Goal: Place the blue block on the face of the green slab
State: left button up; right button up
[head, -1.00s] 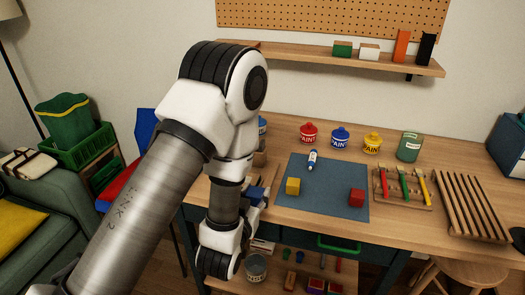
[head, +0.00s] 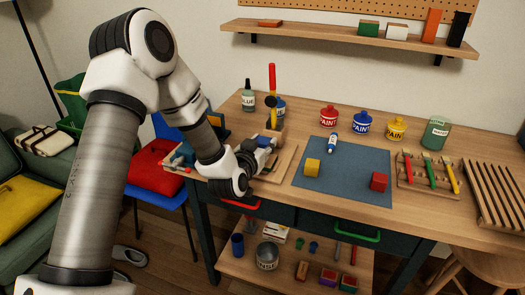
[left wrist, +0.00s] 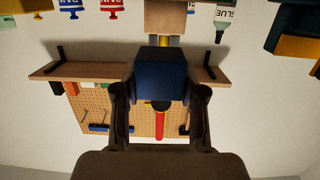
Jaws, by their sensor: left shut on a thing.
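The blue block (left wrist: 161,75) is between the two fingers of my left gripper (left wrist: 160,92) in the left wrist view, and the gripper is shut on it. In the head view my left gripper (head: 258,148) is over the left part of the workbench, beside a wooden stand with a red-handled tool. The block is hard to make out there. A green block (head: 368,28), which may be the green slab, sits on the wall shelf at the upper right. I cannot tell for certain that it is the slab. My right gripper is not in view.
A glue bottle (head: 248,97) and a red-handled tool (head: 272,78) stand close behind my gripper. Paint pots (head: 362,122) line the back. The wall shelf (head: 310,37) overhangs the bench.

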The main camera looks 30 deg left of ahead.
pick_arm(q)
jog(key=f, duration=0.1)
jog(key=w+f, duration=0.1)
jog(key=f, duration=0.1)
jog(key=shift+w+a+f, duration=0.15)
jog(key=shift+a+f, duration=0.25)
jog(key=shift+f, duration=0.15)
jog(key=o, duration=1)
jog(key=shift+o, duration=0.2)
